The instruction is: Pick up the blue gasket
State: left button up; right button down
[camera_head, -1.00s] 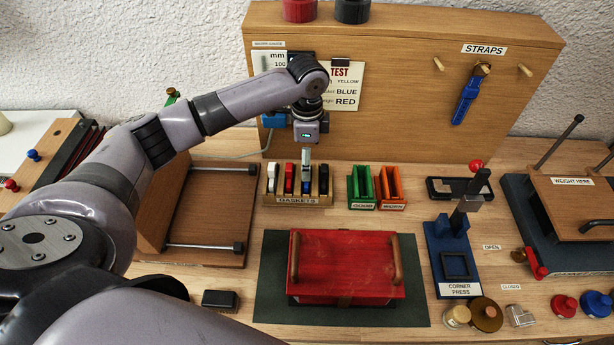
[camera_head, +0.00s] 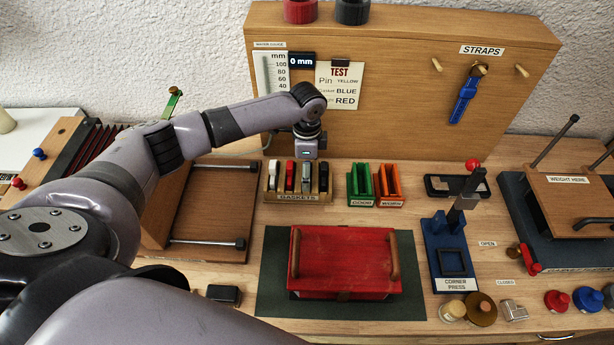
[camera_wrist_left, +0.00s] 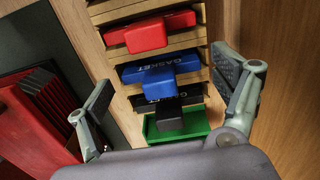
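The blue gasket (camera_wrist_left: 150,75) stands in its slot of the wooden gasket rack (camera_head: 297,197), between a red gasket (camera_wrist_left: 145,37) and a black gasket (camera_wrist_left: 170,110). Its raised blue tab points up toward the wrist camera. My left gripper (camera_wrist_left: 170,95) is open, with one finger on each side of the blue gasket and a visible gap to it. In the head view the left gripper (camera_head: 306,172) is low over the rack and hides much of the blue gasket. My right gripper is not in view.
The green holder (camera_head: 361,188) and the orange holder (camera_head: 390,186) stand right of the rack. The wooden board (camera_head: 420,95) rises behind it. A red box (camera_head: 345,262) with handles lies on the dark mat (camera_head: 270,290) in front. Bare table lies between rack and mat.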

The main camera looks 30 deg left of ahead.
pick_arm(q)
jog(key=c, duration=0.9)
